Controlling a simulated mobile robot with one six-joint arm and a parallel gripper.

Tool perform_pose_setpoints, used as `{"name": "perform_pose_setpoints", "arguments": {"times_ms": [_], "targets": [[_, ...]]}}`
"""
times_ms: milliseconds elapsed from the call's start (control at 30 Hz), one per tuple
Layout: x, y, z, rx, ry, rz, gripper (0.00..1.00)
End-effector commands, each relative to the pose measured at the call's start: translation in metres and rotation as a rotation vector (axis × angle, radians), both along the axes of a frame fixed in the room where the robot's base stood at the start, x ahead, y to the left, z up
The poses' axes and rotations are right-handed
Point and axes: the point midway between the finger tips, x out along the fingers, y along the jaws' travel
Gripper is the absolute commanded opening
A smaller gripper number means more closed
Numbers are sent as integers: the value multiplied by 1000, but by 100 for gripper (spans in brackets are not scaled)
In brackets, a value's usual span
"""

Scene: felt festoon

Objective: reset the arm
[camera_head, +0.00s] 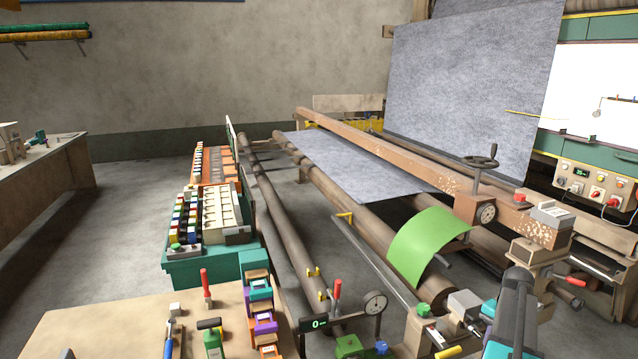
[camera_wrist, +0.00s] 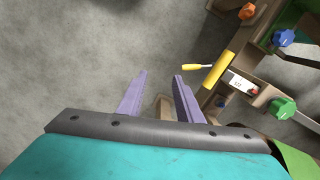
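My gripper (camera_wrist: 160,76) shows in the wrist view as two purple fingers standing apart, with grey floor visible between their tips. Nothing is held between them. A brown piece shows low between the fingers, beyond them. In the head view my teal and dark arm (camera_head: 512,315) reaches up from the bottom right, near the machine's front right end. My fingers cannot be made out in that view.
A yellow-handled tool (camera_wrist: 217,70) and a green knob (camera_wrist: 282,108) lie right of the fingers. The machine frame holds a grey felt sheet (camera_head: 355,160) and a green sheet (camera_head: 425,245). A workbench (camera_head: 120,325) with tools stands front left. Open floor lies at left.

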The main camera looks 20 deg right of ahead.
Motion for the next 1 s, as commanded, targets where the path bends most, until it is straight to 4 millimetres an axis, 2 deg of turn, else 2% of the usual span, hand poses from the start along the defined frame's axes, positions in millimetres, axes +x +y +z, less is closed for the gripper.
{"name": "perform_pose_setpoints", "arguments": {"times_ms": [33, 167, 300, 500, 767, 1000], "targets": [[5, 11, -13, 8, 6, 21, 32], [18, 40, -42, 25, 18, 81, 32], [34, 87, -86, 51, 40, 175, 32], [48, 160, -148, 89, 74, 318, 32], [46, 253, -222, 138, 124, 501, 32], [26, 335, -283, 178, 172, 670, 32]]}}
